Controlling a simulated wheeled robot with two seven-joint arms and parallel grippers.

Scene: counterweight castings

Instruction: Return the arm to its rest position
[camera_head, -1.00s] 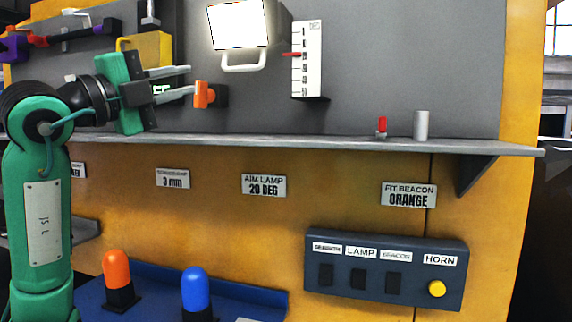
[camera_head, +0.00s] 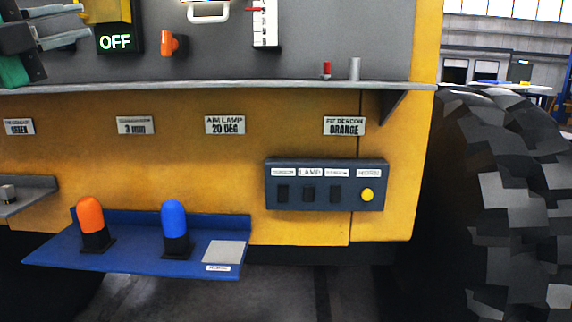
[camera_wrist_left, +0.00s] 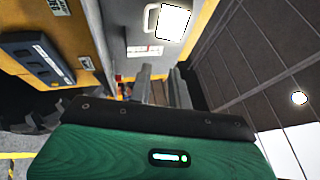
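My left gripper (camera_head: 87,21) is at the upper left of the head view, in front of the grey panel. Its two fingers are apart with nothing held between them. The fingers also stand apart in the left wrist view (camera_wrist_left: 160,74), beyond the green gripper body. The fingers are left of a display reading OFF (camera_head: 115,41) and an orange knob (camera_head: 170,44), touching neither in the picture. Most of my left arm is outside the head view. My right gripper is in neither view.
A grey shelf (camera_head: 220,88) carries a red peg (camera_head: 327,70) and a grey cylinder (camera_head: 354,68). Below are a switch box (camera_head: 325,203) and a blue tray (camera_head: 140,268) with orange (camera_head: 90,214) and blue (camera_head: 174,215) beacons. A large tyre (camera_head: 510,190) stands right.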

